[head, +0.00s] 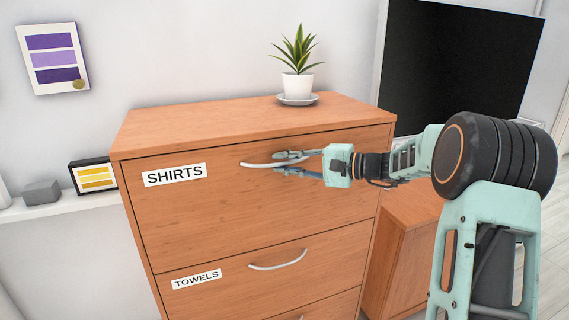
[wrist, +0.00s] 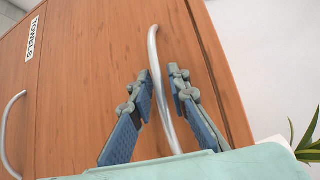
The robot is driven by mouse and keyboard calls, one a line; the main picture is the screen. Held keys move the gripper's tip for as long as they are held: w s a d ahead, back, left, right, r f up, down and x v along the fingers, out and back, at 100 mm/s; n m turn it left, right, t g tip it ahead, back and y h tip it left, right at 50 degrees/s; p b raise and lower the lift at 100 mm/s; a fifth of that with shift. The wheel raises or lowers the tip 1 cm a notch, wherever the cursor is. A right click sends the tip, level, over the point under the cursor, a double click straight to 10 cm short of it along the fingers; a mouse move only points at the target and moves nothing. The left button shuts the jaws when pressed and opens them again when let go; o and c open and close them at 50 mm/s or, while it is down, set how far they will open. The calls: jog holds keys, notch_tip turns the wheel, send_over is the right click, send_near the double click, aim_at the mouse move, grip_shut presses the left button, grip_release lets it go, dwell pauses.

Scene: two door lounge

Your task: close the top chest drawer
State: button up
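The wooden chest (head: 250,108) stands in the middle of the head view. Its top drawer (head: 240,205), labelled SHIRTS, looks flush or nearly flush with the chest's front, with only a thin dark seam showing around it. Its curved silver handle (head: 258,165) also shows in the wrist view (wrist: 158,62). My gripper (head: 279,163) comes in from the right at the handle. In the wrist view my gripper (wrist: 161,84) has its two fingers apart, one on each side of the handle. Whether either finger touches it I cannot tell.
The TOWELS drawer (head: 250,275) below looks shut, with its own handle (head: 278,261). A potted plant (head: 297,84) stands on a saucer on the chest top. A dark screen (head: 455,65) is behind my arm. A lower wooden cabinet (head: 405,240) is at the right.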

jog(key=v, duration=1.2)
